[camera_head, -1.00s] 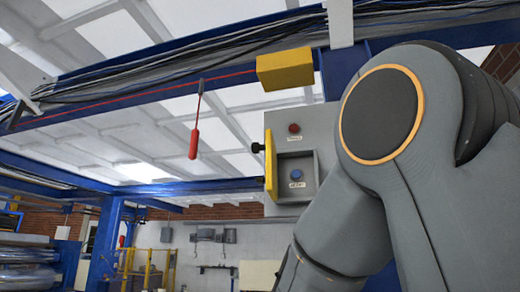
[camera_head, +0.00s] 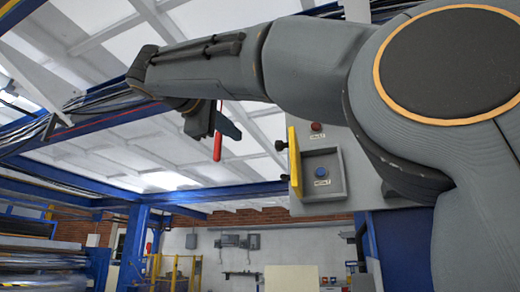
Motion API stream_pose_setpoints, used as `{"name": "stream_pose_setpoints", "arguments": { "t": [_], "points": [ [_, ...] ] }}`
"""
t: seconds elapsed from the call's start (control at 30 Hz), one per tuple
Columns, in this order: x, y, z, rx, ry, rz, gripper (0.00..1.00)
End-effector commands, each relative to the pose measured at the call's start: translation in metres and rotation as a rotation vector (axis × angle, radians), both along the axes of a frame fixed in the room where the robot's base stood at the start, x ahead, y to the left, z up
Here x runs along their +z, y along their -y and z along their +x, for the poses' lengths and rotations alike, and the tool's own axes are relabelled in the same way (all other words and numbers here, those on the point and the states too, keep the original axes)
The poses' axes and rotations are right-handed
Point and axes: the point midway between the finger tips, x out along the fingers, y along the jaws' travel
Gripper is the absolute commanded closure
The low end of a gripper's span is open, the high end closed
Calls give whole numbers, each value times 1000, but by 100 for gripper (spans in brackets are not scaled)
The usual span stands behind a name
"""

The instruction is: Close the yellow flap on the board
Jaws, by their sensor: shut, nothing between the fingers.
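The grey board (camera_head: 362,187) hangs right of centre in the head view. Its yellow flap (camera_head: 294,162) stands open, sticking out edge-on from the left side of a recessed box. A black knob (camera_head: 281,145) sits on the flap's outer side. Inside the recess is a blue button (camera_head: 321,172) above a label. My gripper (camera_head: 218,128) is shut and empty, left of the flap and a little higher in the picture, apart from it. Its fingertips are small and partly unclear against the ceiling.
A red pull handle (camera_head: 217,146) shows just below my gripper; I cannot tell its distance. A red button (camera_head: 317,127) is on the board above the recess. My arm spans the top and right, covering the board's upper part. Blue beams and cables run overhead.

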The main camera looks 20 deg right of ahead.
Motion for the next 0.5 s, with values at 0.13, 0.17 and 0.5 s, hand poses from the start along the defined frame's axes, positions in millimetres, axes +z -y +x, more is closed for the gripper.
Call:
{"name": "stream_pose_setpoints", "arguments": {
  "t": [0.13,0.17,0.5],
  "points": [
    [5,10,6,-8,7,-3,100],
    [5,13,9,-8,6,-2,100],
    [5,58,57,-8,5,-2,100]
  ]
}}
